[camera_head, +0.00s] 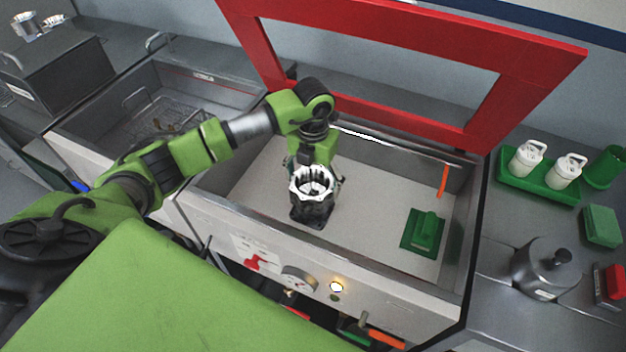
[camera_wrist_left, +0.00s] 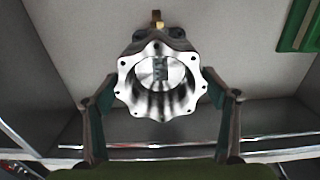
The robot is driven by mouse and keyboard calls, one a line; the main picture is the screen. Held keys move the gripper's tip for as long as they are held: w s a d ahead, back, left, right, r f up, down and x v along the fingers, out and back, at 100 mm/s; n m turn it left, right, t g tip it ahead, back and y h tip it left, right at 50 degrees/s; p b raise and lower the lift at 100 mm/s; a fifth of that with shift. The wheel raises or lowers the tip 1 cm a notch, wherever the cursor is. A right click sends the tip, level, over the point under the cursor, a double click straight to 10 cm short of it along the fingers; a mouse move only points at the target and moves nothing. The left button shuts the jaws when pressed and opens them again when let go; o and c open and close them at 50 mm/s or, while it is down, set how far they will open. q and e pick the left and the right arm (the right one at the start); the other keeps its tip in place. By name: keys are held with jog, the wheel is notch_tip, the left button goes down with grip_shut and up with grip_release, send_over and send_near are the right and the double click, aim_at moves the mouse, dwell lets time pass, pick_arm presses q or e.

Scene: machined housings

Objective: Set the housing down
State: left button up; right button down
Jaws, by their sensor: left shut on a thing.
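The housing (camera_head: 312,187) has a bright machined ring face on top and a dark body. It is inside the open steel basin with the red-framed lid, left of the basin's middle. My left gripper (camera_head: 314,172) is shut on it, coming in from behind and above. In the left wrist view the housing's scalloped flange (camera_wrist_left: 160,82) faces the camera, with a finger of my left gripper (camera_wrist_left: 160,108) on each side. The housing's underside is hidden, so I cannot tell whether it touches the basin floor. My right gripper is not in view.
A green block on a plate (camera_head: 424,232) sits on the basin floor (camera_head: 365,215) at the right. The red lid frame (camera_head: 400,62) stands open behind. An orange rod (camera_head: 443,181) hangs at the right wall. The floor between housing and green block is clear.

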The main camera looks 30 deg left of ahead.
pick_arm(q)
jog(key=o, duration=2.1)
jog(key=shift+r, duration=0.55)
notch_tip(320, 180, up, 11)
jog(key=b, duration=0.3)
